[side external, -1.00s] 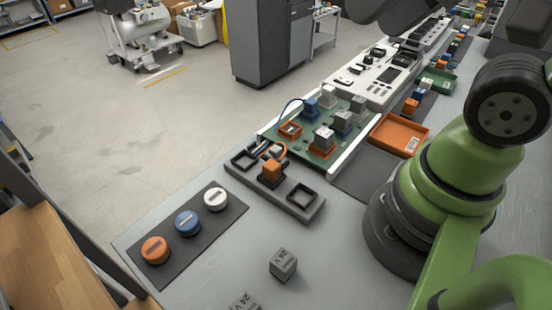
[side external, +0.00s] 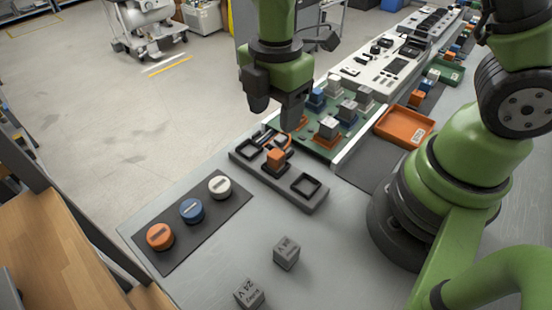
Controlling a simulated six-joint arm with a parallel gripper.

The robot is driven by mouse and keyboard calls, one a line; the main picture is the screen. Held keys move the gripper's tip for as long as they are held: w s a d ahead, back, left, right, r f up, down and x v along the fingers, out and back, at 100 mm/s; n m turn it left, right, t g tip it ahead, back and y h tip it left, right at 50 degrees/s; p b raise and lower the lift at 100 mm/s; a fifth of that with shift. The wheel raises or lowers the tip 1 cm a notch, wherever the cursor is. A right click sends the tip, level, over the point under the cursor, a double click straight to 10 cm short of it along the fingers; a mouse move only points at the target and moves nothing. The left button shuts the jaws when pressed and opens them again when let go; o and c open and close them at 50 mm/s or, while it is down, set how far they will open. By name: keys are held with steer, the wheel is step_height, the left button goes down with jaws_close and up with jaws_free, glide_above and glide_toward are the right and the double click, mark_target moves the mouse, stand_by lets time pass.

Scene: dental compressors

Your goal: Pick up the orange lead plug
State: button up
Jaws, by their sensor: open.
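An orange plug (side external: 276,157) sits upright in the middle seat of a dark grey holder (side external: 312,203) with square seats. An orange lead runs beside it, close to the green board. My gripper (side external: 276,115) is above and slightly behind the plug, pointing down. Its two dark fingers are apart, with nothing seen between them. It does not touch the plug. The gripper hides part of the board's left end.
A green board (side external: 317,144) with grey and blue plugs lies behind the holder. An orange tray (side external: 405,126) is at right. Orange, blue and white round buttons (side external: 192,211) are on a dark mat at left. Two grey cubes (side external: 286,253) lie in front on the bare grey bench.

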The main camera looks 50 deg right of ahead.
mark_target(276, 154)
step_height(276, 154, down, 10)
steer(key=shift+s+f, duration=0.1)
steer(key=shift+f, duration=0.15)
steer(key=c, duration=1)
